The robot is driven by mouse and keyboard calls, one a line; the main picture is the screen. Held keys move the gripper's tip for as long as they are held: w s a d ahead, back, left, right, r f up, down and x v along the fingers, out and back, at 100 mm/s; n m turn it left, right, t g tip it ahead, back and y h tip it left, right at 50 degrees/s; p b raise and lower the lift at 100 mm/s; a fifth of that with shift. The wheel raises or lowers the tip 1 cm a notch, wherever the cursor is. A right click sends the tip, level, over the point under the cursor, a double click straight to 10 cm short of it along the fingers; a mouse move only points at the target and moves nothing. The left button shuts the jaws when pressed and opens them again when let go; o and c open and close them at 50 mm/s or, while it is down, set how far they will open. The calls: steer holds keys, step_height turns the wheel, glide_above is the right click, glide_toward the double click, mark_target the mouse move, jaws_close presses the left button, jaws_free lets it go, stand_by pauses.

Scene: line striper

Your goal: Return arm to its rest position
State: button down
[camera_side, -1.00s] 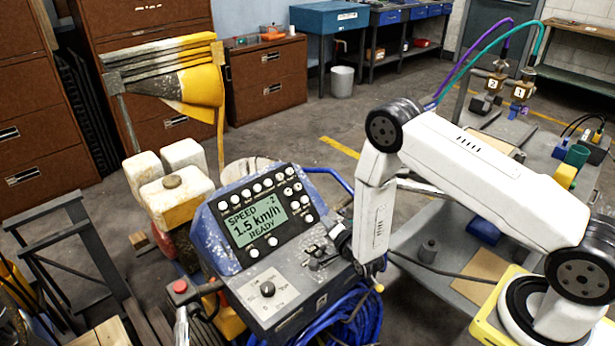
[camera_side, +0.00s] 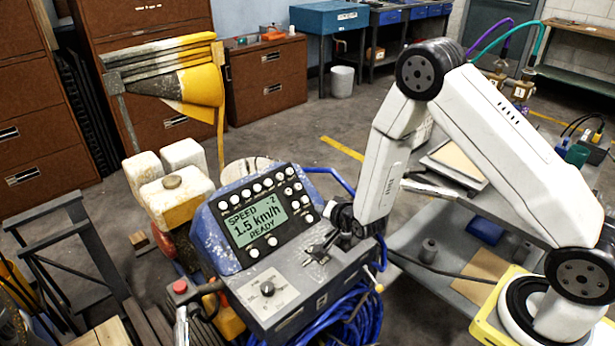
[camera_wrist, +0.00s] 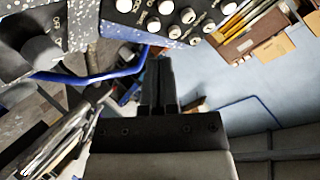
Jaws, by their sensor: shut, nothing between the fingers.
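My gripper (camera_side: 318,252) is small and dark in the side view, just above the right part of the control console (camera_side: 290,297). Its fingers are shut and empty. In the wrist view my gripper (camera_wrist: 158,62) points up the picture with its two dark fingers together. The console's display (camera_side: 256,222) reads "SPEED 2", "1.5 km/h", "READY". White buttons surround the display and also show at the top of the wrist view (camera_wrist: 165,7). I cannot tell whether the fingertips touch the panel.
White containers (camera_side: 175,200) stand behind left. A grey cart (camera_side: 420,285) stands to the right. Open floor (camera_side: 290,140) lies behind.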

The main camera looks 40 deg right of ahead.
steer(key=s+a+r+n+g+y, duration=0.1)
steer(key=s+r+n+g, duration=0.3)
steer(key=s, duration=0.6)
steer(key=s+a+r+n+g+y, duration=0.1)
steer(key=s+r+n+g, duration=0.4)
steer(key=s, duration=0.6)
step_height(320, 180, up, 4)
steer(key=shift+f+n+g, duration=0.1)
steer(key=shift+n+g, duration=0.2)
steer(key=shift+n, duration=0.9)
steer(key=w+d+f+m+t, duration=0.1)
steer(key=w+f+m+t, duration=0.2)
steer(key=w+f+m, duration=0.2)
steer(key=w+d+f+m+t, duration=0.2)
steer(key=w+f+m+t, duration=0.2)
steer(key=w+m, duration=0.6)
steer(key=shift+w+f+m+h, duration=0.35)
steer(key=shift+f+m, duration=0.85)
steer(key=shift+m, duration=0.8)
steer(key=shift+d, duration=0.1)
